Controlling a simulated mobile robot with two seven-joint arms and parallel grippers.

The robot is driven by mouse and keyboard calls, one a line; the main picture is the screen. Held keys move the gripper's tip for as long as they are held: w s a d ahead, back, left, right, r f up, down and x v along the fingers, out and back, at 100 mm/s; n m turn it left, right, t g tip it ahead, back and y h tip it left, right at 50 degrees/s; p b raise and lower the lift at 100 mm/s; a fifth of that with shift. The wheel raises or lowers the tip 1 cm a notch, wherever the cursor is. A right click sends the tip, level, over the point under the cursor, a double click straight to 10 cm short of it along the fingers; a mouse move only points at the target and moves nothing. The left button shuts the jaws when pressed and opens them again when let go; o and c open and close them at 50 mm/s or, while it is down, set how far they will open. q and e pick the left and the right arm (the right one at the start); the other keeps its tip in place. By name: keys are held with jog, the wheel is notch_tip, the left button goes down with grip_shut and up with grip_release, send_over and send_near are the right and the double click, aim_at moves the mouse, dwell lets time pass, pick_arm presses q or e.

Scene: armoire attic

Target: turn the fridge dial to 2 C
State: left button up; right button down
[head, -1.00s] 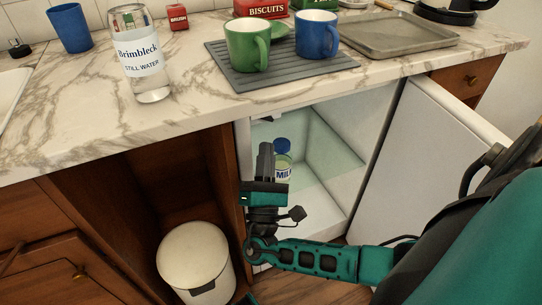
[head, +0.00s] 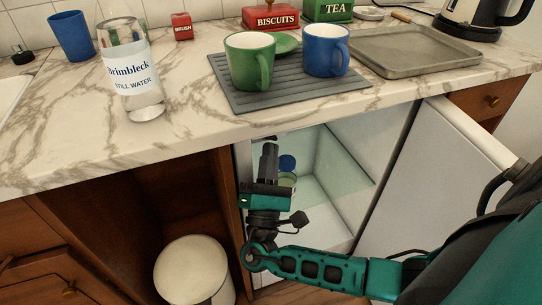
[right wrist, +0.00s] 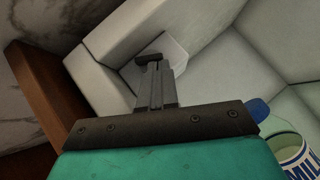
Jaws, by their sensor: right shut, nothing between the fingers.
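The fridge (head: 345,160) stands open below the counter, a pale box with a glass shelf. My right gripper (head: 269,149) is inside its opening near the left wall, shut and empty, pointing up. In the right wrist view the closed fingertips (right wrist: 153,62) lie in front of a small pale grey piece (right wrist: 178,50) on the fridge's inner wall. This may be the dial or its housing; the fingers cover part of it, and I cannot make out marks or a setting. Whether the fingertips touch it, I cannot tell. My left gripper is not in view.
A milk container with a blue lid (head: 287,163) stands behind my gripper in the fridge. The fridge door (head: 440,170) is open to the right. The marble counter (head: 190,135) overhangs above, with a water bottle (head: 137,75) and mugs. A bin (head: 192,270) stands left.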

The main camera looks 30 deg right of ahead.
jog(key=shift+n, duration=0.3)
jog(key=shift+d+n+t+y, duration=0.15)
jog(key=shift+n+t+y, duration=0.75)
jog(key=shift+n, duration=0.4)
jog(key=shift+s+d+n+t+y, duration=0.1)
jog(key=shift+n+t+y, duration=0.5)
jog(key=shift+n+t, duration=0.3)
